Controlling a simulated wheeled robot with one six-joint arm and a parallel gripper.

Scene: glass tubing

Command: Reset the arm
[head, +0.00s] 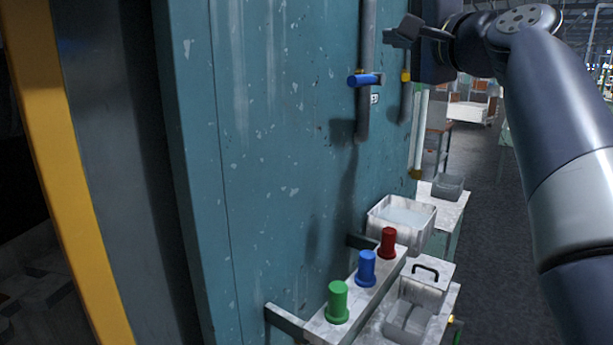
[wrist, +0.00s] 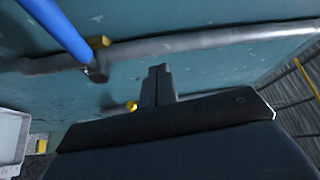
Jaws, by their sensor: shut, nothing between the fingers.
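My gripper (head: 403,33) is at the top of the head view, raised in front of the teal wall panel and close to the upper grey pipe. Its fingers are together with nothing held between them. In the wrist view the shut fingers (wrist: 158,84) point toward the grey pipe (wrist: 200,45) and the teal panel. My arm comes in from the right side of the head view.
A blue valve handle (head: 365,80) sticks out from the grey pipe (head: 366,110). Green (head: 338,300), blue (head: 367,268) and red (head: 388,242) cylinders stand on a wall shelf. A white bin (head: 402,220) and a clear box (head: 408,318) are beside them. The aisle floor at right is open.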

